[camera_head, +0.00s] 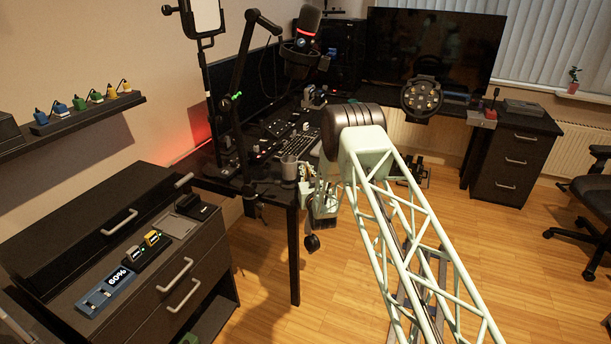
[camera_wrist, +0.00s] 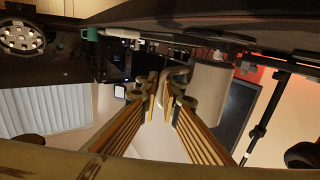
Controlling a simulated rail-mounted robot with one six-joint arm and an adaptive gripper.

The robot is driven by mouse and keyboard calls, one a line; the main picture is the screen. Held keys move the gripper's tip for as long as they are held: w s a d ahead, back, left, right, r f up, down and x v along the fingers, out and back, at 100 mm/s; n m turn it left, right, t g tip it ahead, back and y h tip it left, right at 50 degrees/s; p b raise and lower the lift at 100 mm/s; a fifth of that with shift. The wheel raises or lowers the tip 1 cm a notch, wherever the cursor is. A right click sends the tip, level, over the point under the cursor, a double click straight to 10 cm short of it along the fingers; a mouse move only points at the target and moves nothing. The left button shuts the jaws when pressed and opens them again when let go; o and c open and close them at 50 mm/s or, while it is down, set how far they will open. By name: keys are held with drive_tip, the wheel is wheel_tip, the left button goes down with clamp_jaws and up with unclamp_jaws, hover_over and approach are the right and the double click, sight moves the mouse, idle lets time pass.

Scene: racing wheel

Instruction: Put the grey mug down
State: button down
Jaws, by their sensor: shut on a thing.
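The grey mug (camera_head: 289,168) is at the front edge of the dark desk (camera_head: 262,187) in the head view. My gripper (camera_head: 305,172) reaches it from the right, partly hidden by my own arm. In the wrist view my gripper (camera_wrist: 166,92) is shut on the mug's handle, and the mug's grey body (camera_wrist: 208,86) is just right of the fingertips. The mug looks roughly upright in the head view. I cannot tell whether its base touches the desk top.
A keyboard (camera_head: 301,142) and a black microphone (camera_head: 307,24) on a boom arm are behind the mug. A dark drawer cabinet (camera_head: 140,262) stands at the left. A round steering wheel (camera_head: 422,98) is on the far desk. Open wooden floor lies in front.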

drive_tip(key=shift+f+b, duration=0.3)
drive_tip(key=shift+f, duration=1.05)
drive_tip(key=shift+f, duration=0.15)
drive_tip(key=c, duration=2.9)
unclamp_jaws()
drive_tip(key=shift+o, duration=0.2)
drive_tip(key=shift+p+v, duration=0.9)
drive_tip(key=shift+v, duration=5.1)
